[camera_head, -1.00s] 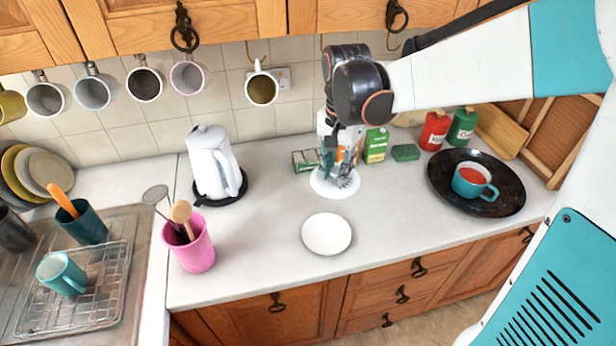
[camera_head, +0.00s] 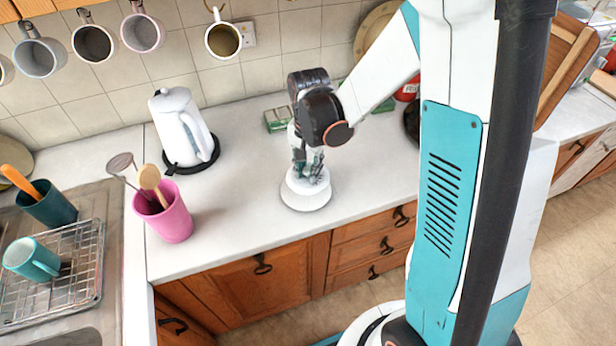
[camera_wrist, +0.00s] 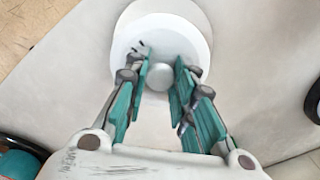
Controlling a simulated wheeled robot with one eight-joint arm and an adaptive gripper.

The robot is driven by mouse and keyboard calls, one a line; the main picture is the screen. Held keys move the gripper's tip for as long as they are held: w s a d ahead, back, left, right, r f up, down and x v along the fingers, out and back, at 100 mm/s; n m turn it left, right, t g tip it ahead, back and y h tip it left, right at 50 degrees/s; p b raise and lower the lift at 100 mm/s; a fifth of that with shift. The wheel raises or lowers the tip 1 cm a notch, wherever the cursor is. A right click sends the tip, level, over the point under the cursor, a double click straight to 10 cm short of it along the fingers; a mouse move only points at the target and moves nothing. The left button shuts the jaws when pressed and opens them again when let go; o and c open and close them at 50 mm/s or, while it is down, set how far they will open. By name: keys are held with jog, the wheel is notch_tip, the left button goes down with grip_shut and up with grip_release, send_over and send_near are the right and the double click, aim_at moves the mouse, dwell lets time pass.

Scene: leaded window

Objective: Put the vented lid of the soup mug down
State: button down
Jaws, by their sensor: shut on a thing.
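My gripper (camera_head: 311,180) is shut on the round knob of the white vented lid (camera_head: 304,184). In the wrist view the teal fingers (camera_wrist: 164,80) stand on both sides of the knob, and small dark vent slots show on the lid (camera_wrist: 128,65). The lid is over a white round plate (camera_head: 305,205) near the counter's front edge. The plate's rim also shows beyond the lid in the wrist view (camera_wrist: 204,25). I cannot tell whether lid and plate touch. The soup mug is not visible now.
A white kettle (camera_head: 183,128) and a pink utensil pot (camera_head: 165,217) stand to the left. A green box (camera_head: 278,121) lies behind my gripper. The black tray (camera_head: 411,122) is mostly hidden by my arm. The counter (camera_head: 238,190) between pot and plate is clear.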

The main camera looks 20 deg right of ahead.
aim_at(308, 170)
jog(key=shift+f+b, duration=0.4)
jog(key=shift+f, duration=1.35)
jog(key=shift+f, duration=0.1)
jog(key=shift+f+b, duration=0.35)
jog(key=shift+b, duration=0.15)
jog(key=c, duration=1.3)
grip_release()
jog(key=shift+c, duration=0.2)
jog(key=shift+r, duration=0.1)
